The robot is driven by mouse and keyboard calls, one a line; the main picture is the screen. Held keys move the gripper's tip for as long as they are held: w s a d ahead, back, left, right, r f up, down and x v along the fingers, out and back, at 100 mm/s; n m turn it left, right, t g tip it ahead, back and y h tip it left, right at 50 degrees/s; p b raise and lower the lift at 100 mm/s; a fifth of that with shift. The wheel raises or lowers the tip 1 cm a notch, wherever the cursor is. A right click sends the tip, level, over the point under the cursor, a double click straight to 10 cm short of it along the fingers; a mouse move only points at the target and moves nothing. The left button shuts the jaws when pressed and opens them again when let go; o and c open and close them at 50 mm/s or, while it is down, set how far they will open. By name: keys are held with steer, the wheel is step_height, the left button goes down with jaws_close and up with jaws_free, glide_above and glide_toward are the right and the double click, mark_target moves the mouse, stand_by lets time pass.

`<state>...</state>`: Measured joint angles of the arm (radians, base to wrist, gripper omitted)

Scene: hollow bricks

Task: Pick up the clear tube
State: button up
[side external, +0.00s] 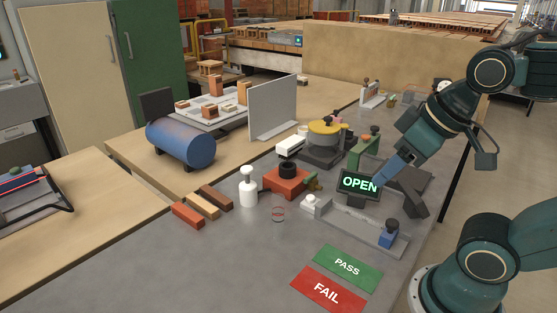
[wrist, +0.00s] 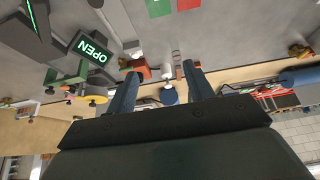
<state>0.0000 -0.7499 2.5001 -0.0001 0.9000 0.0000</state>
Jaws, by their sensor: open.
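The clear tube (side external: 278,214) is a small see-through cylinder with a reddish band. It stands on the grey bench in front of the orange-red block stand. In the wrist view a faint clear shape with red (wrist: 176,54), likely the tube, shows between and beyond the fingers. My gripper (side external: 379,184) is above the bench at the right, by the OPEN sign and apart from the tube. In the wrist view my gripper (wrist: 161,71) has its two fingers spread wide with nothing held between them.
The lit OPEN sign (side external: 359,185) and a grey fixture with a blue block (side external: 388,233) stand to the right. Green PASS (side external: 347,267) and red FAIL (side external: 327,290) mats lie in front.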

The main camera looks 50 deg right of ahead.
steer(key=m+g, duration=0.5)
steer(key=m, duration=1.1)
glide_above(277, 197)
steer(key=f, duration=0.3)
steer(key=s+f, duration=0.1)
steer(key=f, duration=0.1)
steer(key=shift+f, duration=0.3)
steer(key=shift+w+a+f+m+g, duration=0.1)
steer(key=shift+w+f+m+g, duration=0.25)
steer(key=shift+w+m, duration=0.1)
steer(key=shift+f, duration=0.15)
steer(key=shift+f, duration=4.2)
steer(key=shift+f, duration=0.15)
